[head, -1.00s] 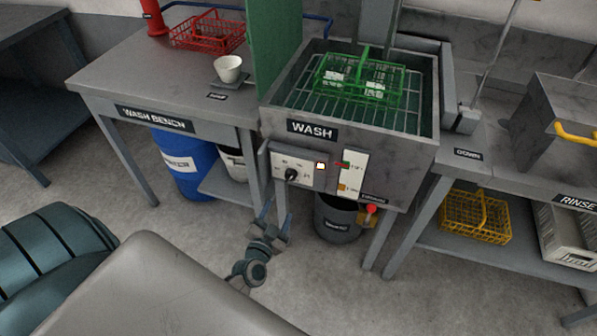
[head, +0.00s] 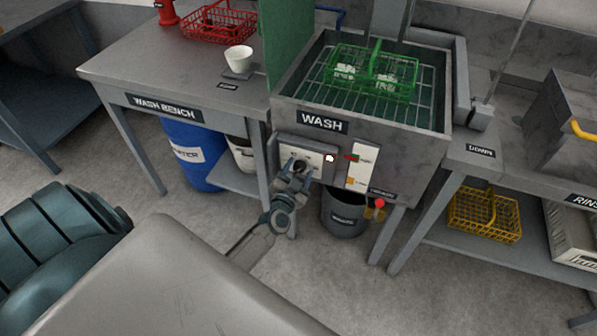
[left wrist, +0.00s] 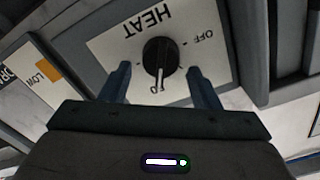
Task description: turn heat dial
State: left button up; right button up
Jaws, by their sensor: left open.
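The heat dial (left wrist: 160,57) is a round black knob on a white plate marked HEAT. In the left wrist view the plate appears upside down, and the knob's white pointer line points down, toward the gripper. An OFF mark is on the plate's right; the mark by the pointer is hard to read. My left gripper (left wrist: 158,72) is open, with one finger on each side of the dial and gaps showing. In the head view my left gripper (head: 296,167) is in front of the wash tank's control panel (head: 318,173) and largely hides the dial. My right gripper is not in view.
The wash tank (head: 412,146) holds a green basket (head: 375,85). A small light (head: 329,158) and a white level strip (head: 362,166) are right of the dial. A dark bucket (head: 343,213) stands below. The wash bench (head: 130,68) is left.

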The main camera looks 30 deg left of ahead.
pick_arm(q)
jog(key=c, duration=1)
